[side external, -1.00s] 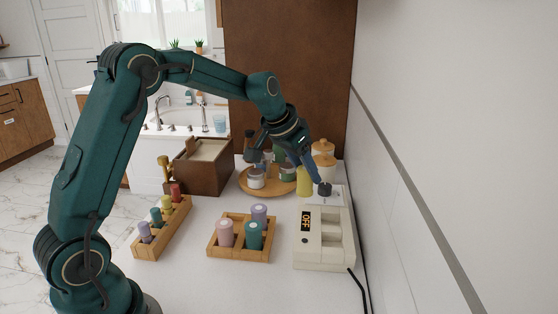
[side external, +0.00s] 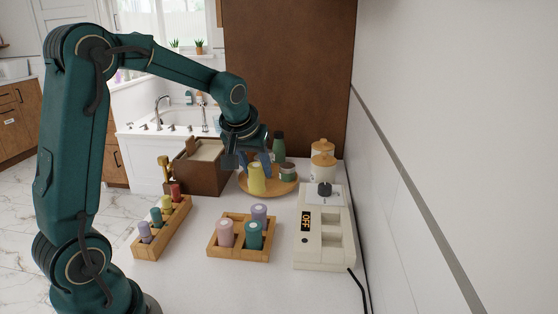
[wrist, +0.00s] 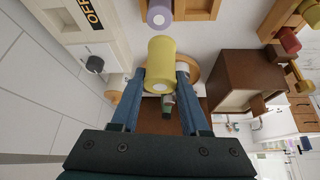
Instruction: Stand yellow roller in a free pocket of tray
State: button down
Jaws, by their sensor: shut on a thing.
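My gripper (side external: 255,164) is shut on the yellow roller (side external: 257,181) and holds it slightly tilted, in front of the round wooden board. In the wrist view the yellow roller (wrist: 162,64) sits between the blue fingers. The wooden tray (side external: 238,257) stands nearer the camera, below the roller in the picture. It holds a pink roller (side external: 225,235) at front left, a teal roller (side external: 253,237) at front right and a lavender roller (side external: 259,213) at back right. Its back-left pocket looks empty. The lavender roller also shows in the wrist view (wrist: 158,16).
A narrow wooden rack (side external: 153,248) with several small coloured rollers stands left. A white device (side external: 322,256) reading OFF stands right, by the wall. The round board (side external: 286,187) with jars and a brown box (side external: 200,173) are behind. White counter lies between tray and device.

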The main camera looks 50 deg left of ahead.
jog(key=s+a+r+n+g+y, duration=0.1)
jog(key=s+a+n+g, duration=0.1)
jog(key=s+a+n, duration=0.4)
jog(key=s+a+n+g+y, duration=0.1)
jog(key=s+a+n+g, duration=0.3)
jog(key=s, duration=0.5)
jog(key=shift+n+t, duration=0.4)
jog(key=shift+t, duration=0.2)
jog(key=shift+w+d+f, duration=1.15)
jog(key=shift+w+f, duration=0.5)
jog(key=shift+f, duration=0.15)
jog(key=shift+w+d+f, duration=1.2)
jog(key=shift+w+f, duration=0.5)
jog(key=shift+f, duration=0.1)
jog(key=shift+w+d+f, duration=1.15)
jog(key=shift+w+f, duration=0.5)
jog(key=shift+f, duration=0.15)
jog(key=shift+c, duration=2)
grip_release()
jog(key=shift+f, duration=0.1)
